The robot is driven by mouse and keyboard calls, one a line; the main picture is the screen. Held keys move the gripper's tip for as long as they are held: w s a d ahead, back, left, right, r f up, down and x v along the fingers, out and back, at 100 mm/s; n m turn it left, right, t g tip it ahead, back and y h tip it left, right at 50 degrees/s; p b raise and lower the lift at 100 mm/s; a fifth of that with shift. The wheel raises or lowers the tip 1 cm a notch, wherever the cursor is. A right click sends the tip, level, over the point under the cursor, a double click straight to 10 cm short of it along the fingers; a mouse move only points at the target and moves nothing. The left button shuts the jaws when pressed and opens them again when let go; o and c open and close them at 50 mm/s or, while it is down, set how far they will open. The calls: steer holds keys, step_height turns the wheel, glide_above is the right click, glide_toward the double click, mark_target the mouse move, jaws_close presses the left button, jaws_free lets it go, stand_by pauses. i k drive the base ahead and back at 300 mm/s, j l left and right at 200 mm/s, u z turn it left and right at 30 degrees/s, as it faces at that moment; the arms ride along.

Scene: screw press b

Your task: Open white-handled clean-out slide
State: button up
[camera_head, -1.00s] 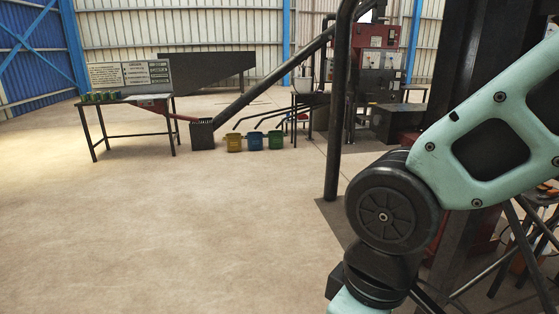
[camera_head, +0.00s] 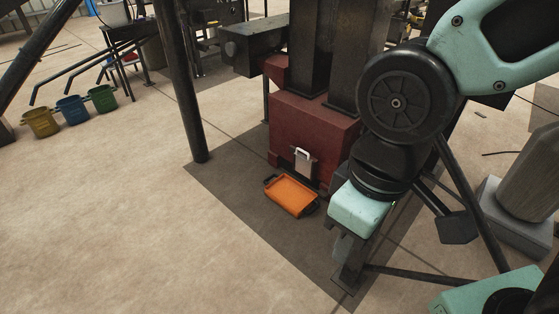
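The clean-out slide (camera_head: 304,164) is a small pale metal plate with a white handle (camera_head: 302,152) along its top. It sits low on the front of the red base (camera_head: 316,122) of the press. It looks shut, with its plate flat against the red face. An orange tray (camera_head: 291,196) with dark handles lies on the floor right in front of it. My mint and black arm comes in from the upper right and bends down just right of the slide. I cannot make out my gripper's fingers. Nothing of mine visibly touches the slide.
A dark post (camera_head: 184,85) stands left of the press on a dark floor plate (camera_head: 230,179). A dark metal frame (camera_head: 412,275) is close on the lower right. Yellow (camera_head: 41,122), blue (camera_head: 73,110) and green (camera_head: 103,98) bins stand at the left. The floor at front left is clear.

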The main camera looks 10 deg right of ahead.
mark_target(303, 163)
steer(key=i+j+z, duration=0.3)
steer(key=i, duration=0.15)
steer(key=i+j, duration=0.65)
steer(key=i, duration=0.25)
steer(key=i+j+u, duration=0.1)
steer(key=i+j, duration=0.25)
steer(key=i, duration=0.15)
steer(key=i+j, duration=0.3)
steer(key=i, duration=0.15)
